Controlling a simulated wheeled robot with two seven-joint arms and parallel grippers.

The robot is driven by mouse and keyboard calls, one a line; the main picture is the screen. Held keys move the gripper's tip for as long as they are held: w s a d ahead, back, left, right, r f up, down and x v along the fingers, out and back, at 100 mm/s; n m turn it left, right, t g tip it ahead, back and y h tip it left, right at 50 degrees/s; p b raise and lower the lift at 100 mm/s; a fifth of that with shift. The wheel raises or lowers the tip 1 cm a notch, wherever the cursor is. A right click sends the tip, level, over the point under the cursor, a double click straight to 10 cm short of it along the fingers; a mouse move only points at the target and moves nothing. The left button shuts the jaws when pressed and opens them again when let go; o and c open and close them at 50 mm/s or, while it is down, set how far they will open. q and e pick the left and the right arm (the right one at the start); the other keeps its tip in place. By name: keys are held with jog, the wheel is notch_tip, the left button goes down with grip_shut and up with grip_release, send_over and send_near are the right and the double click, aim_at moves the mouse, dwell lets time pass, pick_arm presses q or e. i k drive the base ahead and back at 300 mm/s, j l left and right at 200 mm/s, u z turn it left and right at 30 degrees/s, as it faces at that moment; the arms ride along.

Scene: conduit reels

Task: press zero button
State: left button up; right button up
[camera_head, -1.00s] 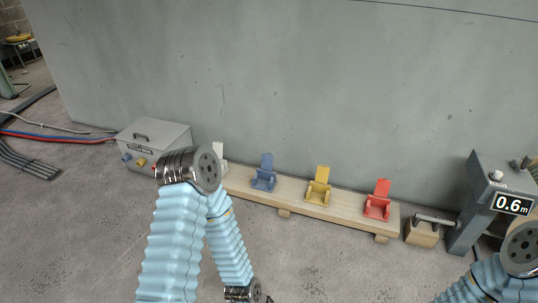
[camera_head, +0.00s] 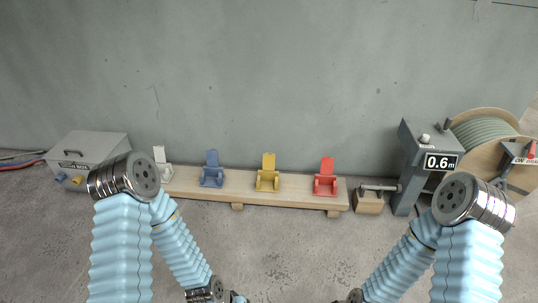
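A wooden reel of grey-green conduit (camera_head: 485,131) stands behind the post. A small panel with a red lever (camera_head: 531,150) is at the far right. A wooden plank (camera_head: 235,190) with white, blue, yellow and red clips runs along the wall. A grey box (camera_head: 88,147) stands left.

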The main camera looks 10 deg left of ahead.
aim_at(425, 137)
jog(key=z, duration=1.3)
